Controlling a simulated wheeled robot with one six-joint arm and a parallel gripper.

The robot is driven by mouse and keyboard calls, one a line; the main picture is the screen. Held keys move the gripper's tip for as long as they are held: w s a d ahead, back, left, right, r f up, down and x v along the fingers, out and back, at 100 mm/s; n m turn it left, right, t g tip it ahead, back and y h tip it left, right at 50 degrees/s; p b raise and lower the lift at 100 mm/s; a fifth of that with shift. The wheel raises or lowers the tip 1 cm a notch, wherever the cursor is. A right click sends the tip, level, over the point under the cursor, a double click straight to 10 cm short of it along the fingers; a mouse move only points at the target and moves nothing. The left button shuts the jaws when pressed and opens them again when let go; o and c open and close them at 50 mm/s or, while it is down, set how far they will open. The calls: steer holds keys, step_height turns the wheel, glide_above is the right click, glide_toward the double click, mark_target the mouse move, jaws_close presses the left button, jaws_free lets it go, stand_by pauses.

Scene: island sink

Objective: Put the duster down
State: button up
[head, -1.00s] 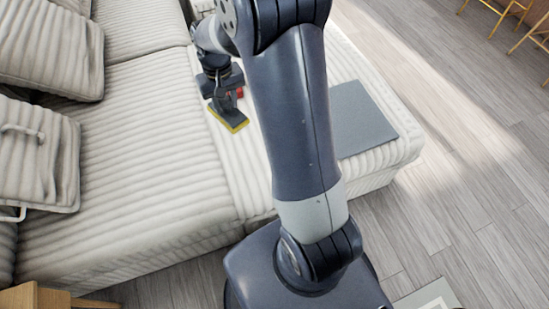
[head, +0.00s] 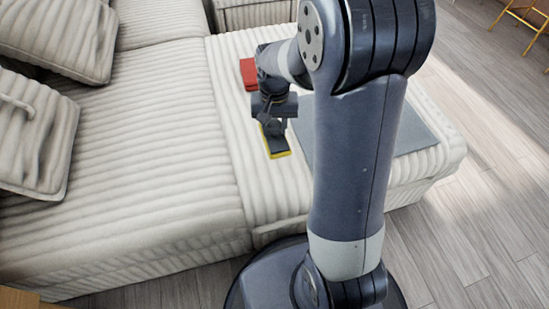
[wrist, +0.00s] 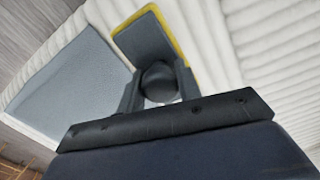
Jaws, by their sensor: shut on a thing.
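The duster (head: 278,147) is a dark grey flat pad with a yellow edge, low over the pale ribbed sofa seat (head: 225,95). It also shows in the wrist view (wrist: 146,42), with its round knob between my fingers. My gripper (head: 270,126) is shut on the knob; its fingers also show in the wrist view (wrist: 158,88). I cannot tell whether the pad touches the seat. My arm hides part of the seat to the right.
A flat grey board (head: 410,132) lies on the seat beside the duster, partly behind my arm. A red object (head: 248,73) is on the seat behind my wrist. Cushions (head: 35,130) lie at the left. Wooden floor (head: 490,180) is open at the right.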

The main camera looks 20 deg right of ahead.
step_height(320, 180, down, 9)
steer(key=b, duration=0.3)
steer(key=shift+f, duration=0.1)
steer(key=shift+f, duration=0.15)
steer(key=o, duration=1)
step_height(320, 180, up, 12)
steer(key=p, duration=0.4)
steer(key=shift+r+p, duration=0.25)
steer(key=shift+p, duration=0.1)
